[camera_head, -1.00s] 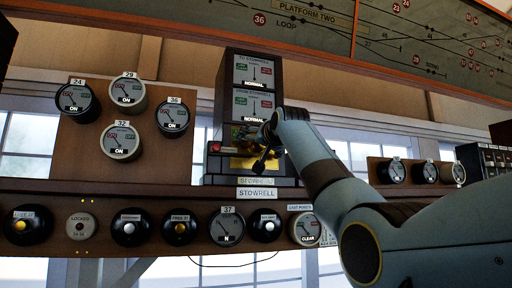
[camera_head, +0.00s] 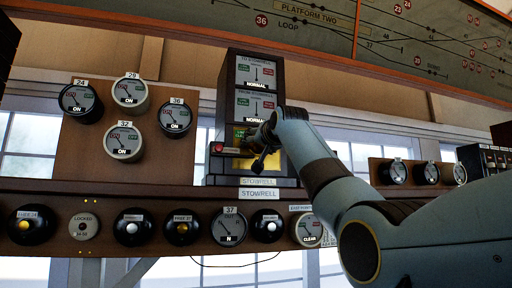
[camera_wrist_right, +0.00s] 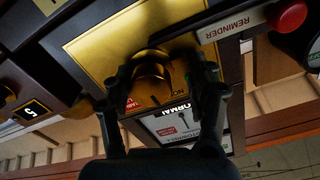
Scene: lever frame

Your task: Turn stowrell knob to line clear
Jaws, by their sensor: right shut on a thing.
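The Stowrell instrument (camera_head: 228,110) is a tall dark wooden case on the shelf, with two dials that both read NORMAL. Its lower front has a brass plate (camera_wrist_right: 95,50) with a coloured sector of green and red. My right gripper (camera_head: 257,150) is at this lower front and partly hides the knob in the head view. In the right wrist view, its two dark fingers (camera_wrist_right: 158,84) lie on either side of the knob, shut on it. The knob's exact pointing is hard to read. My left gripper is out of view.
A red button (camera_wrist_right: 291,15) with a REMINDER label is beside the plate. A STOWRELL label (camera_head: 258,193) is on the shelf front, above a row of round instruments (camera_head: 229,226). Several dials (camera_head: 131,91) hang on a board at left. More dials (camera_head: 395,172) stand right, behind my arm.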

